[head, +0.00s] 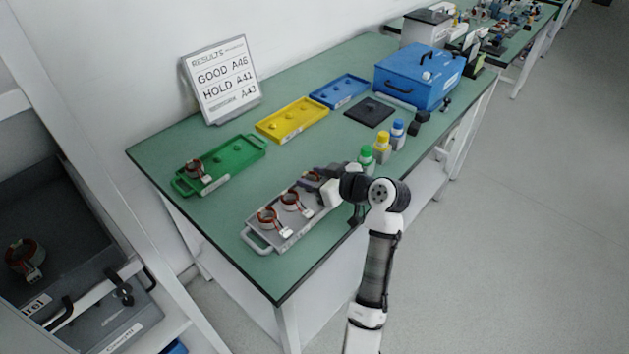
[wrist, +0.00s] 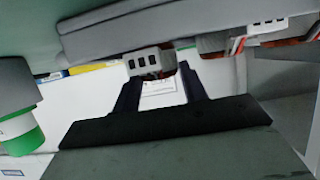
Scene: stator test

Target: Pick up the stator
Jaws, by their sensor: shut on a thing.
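A grey tray (head: 257,239) on the green bench holds two copper-and-grey stators with white connectors, the near stator (head: 268,218) and the middle stator (head: 290,200). My gripper (head: 320,184) is at the tray's far right end, shut on a third stator (head: 311,177), mostly hidden behind the jaws in the head view. In the wrist view, a pale slotted connector block (wrist: 146,62) shows at the fingertips of my gripper (wrist: 158,78). Reddish wires show beside it. I cannot tell whether the held stator is clear of the tray.
Green, yellow and blue bottles (head: 382,150) stand just right of my gripper; the green one (wrist: 22,130) is close in the wrist view. A green tray (head: 235,159) with another stator, yellow tray (head: 292,120), blue tray (head: 339,91) and blue box (head: 420,75) lie behind.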

